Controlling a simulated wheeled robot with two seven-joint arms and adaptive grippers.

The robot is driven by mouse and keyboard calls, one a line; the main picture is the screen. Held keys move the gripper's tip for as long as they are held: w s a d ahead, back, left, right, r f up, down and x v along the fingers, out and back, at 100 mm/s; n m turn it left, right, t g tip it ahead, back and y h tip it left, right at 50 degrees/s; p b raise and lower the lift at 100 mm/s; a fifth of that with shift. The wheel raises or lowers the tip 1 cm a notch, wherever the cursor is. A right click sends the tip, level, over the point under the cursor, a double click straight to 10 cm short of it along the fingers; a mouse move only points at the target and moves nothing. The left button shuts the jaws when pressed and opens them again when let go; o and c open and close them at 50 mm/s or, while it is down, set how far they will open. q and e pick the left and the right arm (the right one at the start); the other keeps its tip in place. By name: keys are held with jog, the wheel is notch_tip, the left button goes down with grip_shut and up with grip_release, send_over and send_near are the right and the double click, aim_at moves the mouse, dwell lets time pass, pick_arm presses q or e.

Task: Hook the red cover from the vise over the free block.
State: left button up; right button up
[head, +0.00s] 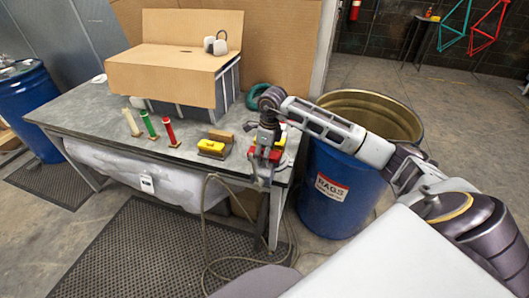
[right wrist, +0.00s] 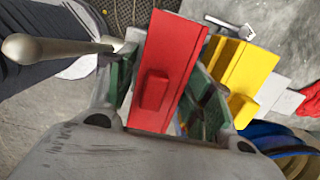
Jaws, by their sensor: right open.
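The red cover (right wrist: 170,68) lies between the two fingers of my right gripper (right wrist: 160,85) in the right wrist view. It has a raised red grip on its face. The fingers are open, one at each side of the cover. In the head view my right gripper (head: 268,128) points down over the vise (head: 262,172) at the table's right end and hides much of it; a little red shows there. A yellow block (right wrist: 242,72) is right of the cover in the wrist view. Another yellow piece (head: 211,146) sits on a small grey base left of the vise. My left gripper is out of view.
A white, a green (head: 149,124) and a red tube (head: 169,132) stand on the table (head: 95,112) to the left. A cardboard-covered box (head: 165,75) stands behind. A blue rags barrel (head: 335,190) is right of the table. A hose hangs at the front.

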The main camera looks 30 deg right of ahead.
jog(key=shift+c, duration=0.4)
jog(key=c, duration=0.7)
jog(key=shift+r, duration=0.15)
jog(key=shift+r+p, duration=0.55)
jog(key=shift+r, duration=0.3)
notch_tip(320, 180, up, 6)
jog(key=p, duration=0.2)
jog(key=shift+f+p, duration=0.25)
jog(key=shift+p, duration=0.15)
jog(key=shift+r, duration=5.2)
jog(key=shift+w+f, duration=0.1)
